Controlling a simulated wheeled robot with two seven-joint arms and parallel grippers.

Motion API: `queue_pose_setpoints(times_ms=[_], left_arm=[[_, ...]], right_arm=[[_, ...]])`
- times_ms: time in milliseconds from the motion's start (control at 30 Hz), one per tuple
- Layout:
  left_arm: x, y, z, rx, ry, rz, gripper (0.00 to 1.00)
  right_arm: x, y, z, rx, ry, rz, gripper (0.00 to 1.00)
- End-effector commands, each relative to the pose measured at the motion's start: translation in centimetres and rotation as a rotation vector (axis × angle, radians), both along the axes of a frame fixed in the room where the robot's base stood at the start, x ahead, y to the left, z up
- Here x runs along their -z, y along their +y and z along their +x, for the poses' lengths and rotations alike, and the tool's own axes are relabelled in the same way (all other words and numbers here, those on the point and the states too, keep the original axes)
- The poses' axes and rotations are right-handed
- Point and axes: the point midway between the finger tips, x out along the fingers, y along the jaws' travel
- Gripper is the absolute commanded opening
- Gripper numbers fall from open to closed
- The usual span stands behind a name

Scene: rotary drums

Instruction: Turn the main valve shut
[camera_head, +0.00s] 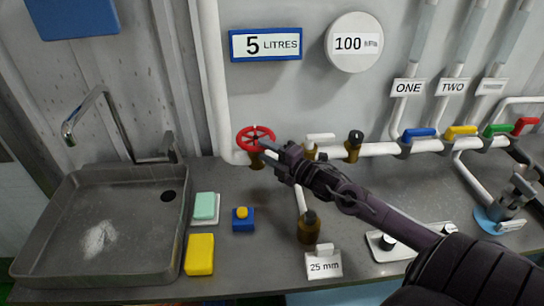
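A red handwheel valve (256,132) sits on the white pipe at the back of the counter, left of centre. No label on it marks it as the main valve. My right arm comes in from the lower right, and its gripper (264,152) is at the lower right rim of the red wheel, covering part of it. Whether the fingers touch the wheel, and how far apart they are, I cannot tell. My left gripper is not in view.
A sink (100,225) with a faucet (85,120) fills the left. A yellow block (199,255) and blue box (243,220) lie beside it. Brass fitting (308,228) and "25 mm" card (323,265) stand near the front. Coloured valve handles (461,132) line the pipe at right.

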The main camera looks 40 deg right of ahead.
Motion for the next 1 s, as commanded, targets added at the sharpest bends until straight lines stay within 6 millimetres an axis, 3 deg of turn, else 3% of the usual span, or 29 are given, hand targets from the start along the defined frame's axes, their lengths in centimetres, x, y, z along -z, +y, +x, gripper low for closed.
queue_pose_setpoints(times_ms=[267, 1000], left_arm=[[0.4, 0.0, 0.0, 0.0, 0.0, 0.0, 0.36], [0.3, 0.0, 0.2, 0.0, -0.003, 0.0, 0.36]], right_arm=[[0.0, -0.4, -1.8, 0.0, 0.0, 0.0, 0.38], [0.0, -0.5, -1.9, 0.0, 0.0, 0.0, 0.38]])
